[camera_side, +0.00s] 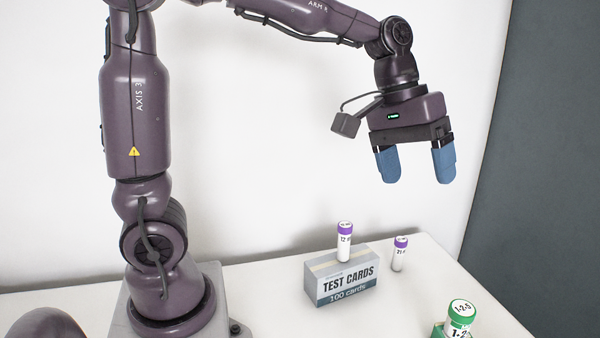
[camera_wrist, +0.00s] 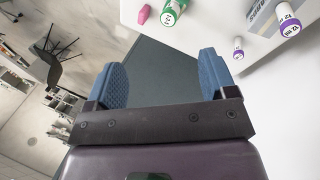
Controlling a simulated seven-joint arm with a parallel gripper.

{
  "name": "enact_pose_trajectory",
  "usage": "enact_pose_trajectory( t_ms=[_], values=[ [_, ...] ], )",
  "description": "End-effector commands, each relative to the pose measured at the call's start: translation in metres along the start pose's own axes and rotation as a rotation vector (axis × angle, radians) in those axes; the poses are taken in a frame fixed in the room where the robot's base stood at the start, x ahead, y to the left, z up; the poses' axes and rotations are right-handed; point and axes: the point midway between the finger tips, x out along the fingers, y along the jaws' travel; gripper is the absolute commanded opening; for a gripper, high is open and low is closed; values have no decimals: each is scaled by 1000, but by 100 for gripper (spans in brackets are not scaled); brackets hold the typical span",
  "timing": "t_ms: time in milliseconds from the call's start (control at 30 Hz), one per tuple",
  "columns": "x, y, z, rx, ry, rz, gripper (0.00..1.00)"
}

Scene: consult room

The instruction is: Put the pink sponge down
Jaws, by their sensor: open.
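The pink sponge (camera_wrist: 144,14) lies on the white table near its edge, at the top of the wrist view. I do not see it in the side view. My gripper (camera_side: 416,179) is raised well above the table, pointing down, with its blue fingers spread apart and nothing between them. In the wrist view the gripper (camera_wrist: 160,68) also shows an empty gap. The sponge is apart from the fingers.
A test cards box (camera_side: 341,287) bears a purple-capped tube (camera_side: 344,243). Another purple-capped tube (camera_side: 399,255) stands to its right. A green-capped tube (camera_side: 460,317) is at the lower right. White table (camera_side: 265,290) is bare left of the box.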

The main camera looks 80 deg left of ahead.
Motion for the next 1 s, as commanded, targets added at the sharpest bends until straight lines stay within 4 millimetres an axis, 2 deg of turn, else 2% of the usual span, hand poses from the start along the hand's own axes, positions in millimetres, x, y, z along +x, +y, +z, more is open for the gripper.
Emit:
enact_pose_trajectory(
  t_ms=[33,167,300,400,600,1000],
  values=[
    [-13,-11,18,66,53,-19,78],
    [-30,-41,57,233,166,-80,78],
    [-35,-72,90,389,263,-139,78],
    [-34,-88,106,468,311,-172,78],
    [-31,-101,117,538,350,-201,78],
    [-31,-102,118,538,350,-202,78]
  ],
)
